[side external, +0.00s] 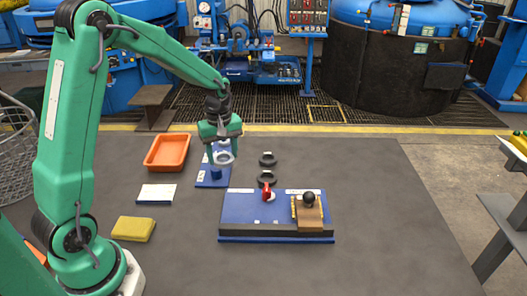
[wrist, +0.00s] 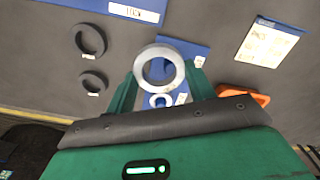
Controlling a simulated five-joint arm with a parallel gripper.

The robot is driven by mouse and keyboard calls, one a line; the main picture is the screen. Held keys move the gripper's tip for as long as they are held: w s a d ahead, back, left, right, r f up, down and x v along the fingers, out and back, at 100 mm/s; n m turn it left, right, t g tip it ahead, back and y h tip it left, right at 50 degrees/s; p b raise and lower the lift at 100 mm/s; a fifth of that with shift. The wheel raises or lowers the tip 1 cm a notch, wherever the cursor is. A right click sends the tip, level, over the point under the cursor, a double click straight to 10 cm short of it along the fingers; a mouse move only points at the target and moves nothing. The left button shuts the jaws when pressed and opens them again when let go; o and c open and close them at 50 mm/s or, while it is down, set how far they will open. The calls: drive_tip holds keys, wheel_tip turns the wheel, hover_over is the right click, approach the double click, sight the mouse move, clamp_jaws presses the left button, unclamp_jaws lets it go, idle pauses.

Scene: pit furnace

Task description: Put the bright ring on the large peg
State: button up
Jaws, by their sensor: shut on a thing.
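My gripper (side external: 223,153) is shut on the bright ring (side external: 225,159), a pale metal ring, and holds it over the blue peg board (side external: 203,183). In the wrist view the bright ring (wrist: 143,67) sits between the two green fingers of my gripper (wrist: 161,68). A short blue peg (side external: 216,175) stands on the board, just below and in front of the ring in the side view. A smaller pale round shape (wrist: 153,101) shows by the board in the wrist view; I cannot tell what it is. The gripper and ring hide part of the board.
Two dark rings, one farther (side external: 267,153) and one nearer (side external: 259,179), lie right of the board. A blue fixture (side external: 240,207) with a red handle and brown block stands front right. An orange tray (side external: 150,165), white card (side external: 156,192) and yellow sponge (side external: 133,229) lie left. The table's right side is clear.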

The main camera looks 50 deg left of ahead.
sight(215, 168)
drive_tip(key=shift+n, duration=0.6)
drive_tip(key=a, duration=0.4)
drive_tip(key=shift+s+f, duration=0.2)
drive_tip(key=shift+f, duration=0.1)
drive_tip(key=shift+f, duration=0.15)
drive_tip(key=shift+f, duration=2.75)
drive_tip(key=shift+f, duration=0.6)
drive_tip(key=o, duration=0.8)
drive_tip(key=shift+r, duration=0.1)
